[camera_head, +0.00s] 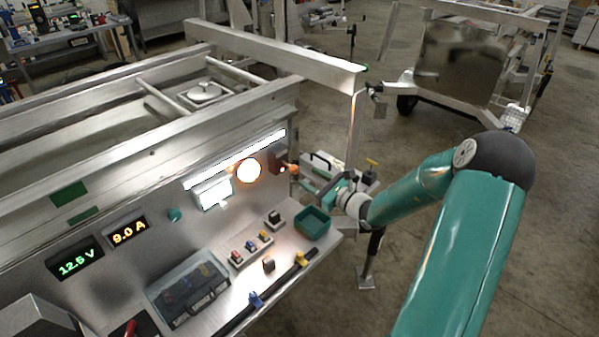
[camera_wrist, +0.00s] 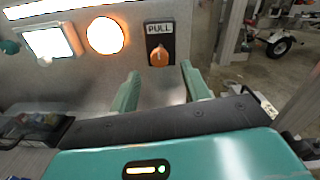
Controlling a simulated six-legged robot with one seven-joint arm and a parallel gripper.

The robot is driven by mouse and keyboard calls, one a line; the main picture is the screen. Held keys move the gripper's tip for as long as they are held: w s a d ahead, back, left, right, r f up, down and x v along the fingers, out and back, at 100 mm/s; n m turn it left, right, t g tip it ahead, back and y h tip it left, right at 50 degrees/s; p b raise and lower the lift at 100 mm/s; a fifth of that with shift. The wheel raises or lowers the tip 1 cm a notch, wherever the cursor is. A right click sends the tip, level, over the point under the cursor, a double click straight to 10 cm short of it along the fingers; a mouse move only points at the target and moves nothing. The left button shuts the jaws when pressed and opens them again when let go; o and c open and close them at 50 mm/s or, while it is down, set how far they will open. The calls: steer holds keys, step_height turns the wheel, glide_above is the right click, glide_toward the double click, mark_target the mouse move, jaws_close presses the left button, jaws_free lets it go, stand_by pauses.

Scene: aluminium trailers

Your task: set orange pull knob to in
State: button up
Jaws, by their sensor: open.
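The orange pull knob (camera_wrist: 159,56) sits on a dark plate marked PULL on the upright metal panel, in the wrist view. It is seen nearly head-on, so how far it stands out is hard to tell there. In the head view the knob (camera_head: 293,169) shows small at the panel's right end, standing out from its dark plate. My gripper (camera_wrist: 160,82) is open and empty, its two green fingers apart, below and either side of the knob in the picture. In the head view my gripper (camera_head: 318,183) is at the panel's right end, near the knob.
A lit round lamp (camera_wrist: 105,36) and a bright screen (camera_wrist: 48,42) are left of the knob. Below, the shelf holds a green bin (camera_head: 312,223), small switches (camera_head: 250,246) and a clear-lidded case (camera_head: 188,287). A metal beam (camera_head: 290,58) runs above the panel.

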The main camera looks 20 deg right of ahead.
mark_target(297, 170)
steer(key=x, duration=0.5)
steer(key=shift+w, duration=0.15)
steer(key=shift+a, duration=0.1)
